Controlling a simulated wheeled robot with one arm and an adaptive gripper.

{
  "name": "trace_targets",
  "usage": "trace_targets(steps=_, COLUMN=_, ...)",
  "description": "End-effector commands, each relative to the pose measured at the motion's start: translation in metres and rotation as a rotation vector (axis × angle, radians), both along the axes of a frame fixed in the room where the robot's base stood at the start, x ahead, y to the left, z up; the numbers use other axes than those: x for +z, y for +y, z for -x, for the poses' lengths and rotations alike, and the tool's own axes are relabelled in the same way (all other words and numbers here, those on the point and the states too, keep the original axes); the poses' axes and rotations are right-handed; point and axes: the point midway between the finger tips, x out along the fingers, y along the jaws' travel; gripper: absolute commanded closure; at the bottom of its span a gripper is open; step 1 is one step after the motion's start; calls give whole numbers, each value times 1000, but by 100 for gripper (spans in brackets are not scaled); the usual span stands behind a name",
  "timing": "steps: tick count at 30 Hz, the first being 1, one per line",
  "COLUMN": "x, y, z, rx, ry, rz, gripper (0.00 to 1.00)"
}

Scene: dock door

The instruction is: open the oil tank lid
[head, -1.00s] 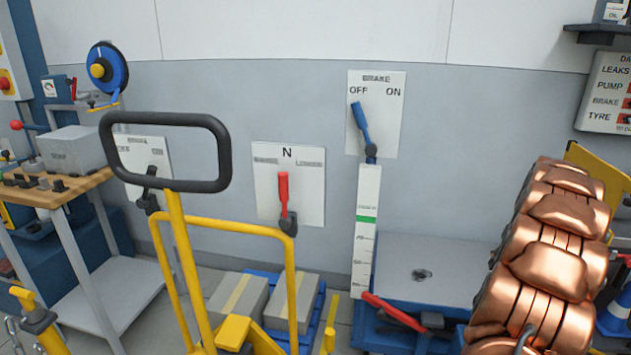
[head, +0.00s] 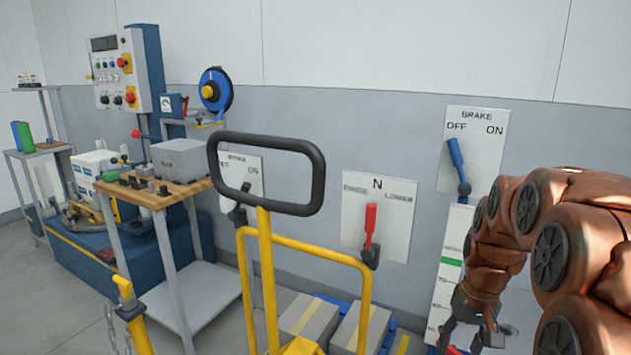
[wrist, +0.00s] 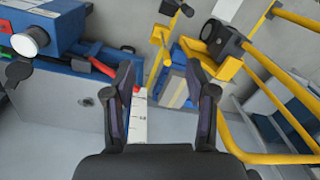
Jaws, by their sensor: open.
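I cannot make out an oil tank lid for certain in either view. A blue unit (head: 90,258) stands on the floor at the left of the head view, behind the workbench, with a white box on it; the bench hides part of it. My gripper (wrist: 165,85) is open, with nothing between its fingers. In the head view it shows at the lower right (head: 478,325), in front of the wall and far from the blue unit.
A yellow pallet truck (head: 265,250) with a black loop handle stands in the middle. A wooden-topped workbench (head: 160,193) is left of it, and a yellow post (head: 135,320) with a chain is in front. Wall levers include the blue brake lever (head: 455,155) and a red one (head: 370,225).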

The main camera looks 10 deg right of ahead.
Motion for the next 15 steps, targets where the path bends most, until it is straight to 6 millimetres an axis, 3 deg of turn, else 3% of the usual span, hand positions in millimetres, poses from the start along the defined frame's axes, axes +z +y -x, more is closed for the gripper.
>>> trace_targets(steps=1, x=0, y=23, z=11, rx=29, ry=18, rz=-4, gripper=44)
trace_targets(steps=6, x=0, y=83, z=50, rx=104, ry=74, rz=-8, gripper=44)
trace_targets(steps=12, x=-5, y=136, z=108, rx=184, ry=142, rz=-1, gripper=44)
trace_targets(steps=15, x=-8, y=153, z=135, rx=217, ry=167, rz=7, gripper=44)
